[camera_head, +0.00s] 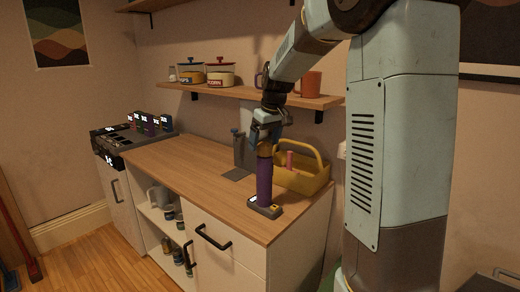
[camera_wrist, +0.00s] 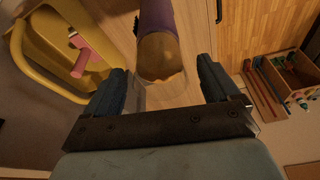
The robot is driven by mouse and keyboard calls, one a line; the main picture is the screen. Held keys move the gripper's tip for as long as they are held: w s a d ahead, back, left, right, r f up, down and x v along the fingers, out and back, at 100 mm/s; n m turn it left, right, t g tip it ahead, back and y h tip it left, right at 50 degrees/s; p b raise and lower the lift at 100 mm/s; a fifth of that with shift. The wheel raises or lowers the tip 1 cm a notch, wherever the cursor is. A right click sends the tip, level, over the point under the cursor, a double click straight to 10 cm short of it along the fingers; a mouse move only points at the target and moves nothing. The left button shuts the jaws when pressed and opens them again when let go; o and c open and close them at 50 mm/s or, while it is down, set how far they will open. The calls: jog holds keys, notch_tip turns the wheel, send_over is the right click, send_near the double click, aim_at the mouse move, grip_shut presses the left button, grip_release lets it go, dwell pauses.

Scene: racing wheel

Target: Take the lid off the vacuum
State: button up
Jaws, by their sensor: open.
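The vacuum is an upright purple cylinder (camera_head: 264,182) on a dark base, near the front right corner of the wooden counter. Its amber-brown upper end shows just under my gripper (camera_head: 265,133). In the wrist view the purple body (camera_wrist: 157,17) ends in the amber part (camera_wrist: 160,56), with a clear, see-through section that seems to extend from it toward the gripper's palm. My gripper (camera_wrist: 162,68) is open, one dark finger on each side of this end, with visible gaps. The lid's exact edge cannot be made out.
A yellow caddy (camera_head: 310,180) with a pink handle inside stands close behind and to the right of the vacuum. A grey container (camera_head: 241,150) stands behind it. A wall shelf (camera_head: 235,93) with jars and a mug (camera_head: 311,84) is above.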

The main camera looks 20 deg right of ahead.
jog(key=shift+x, duration=0.95)
jog(key=c, duration=1.1)
jog(key=shift+r, duration=0.15)
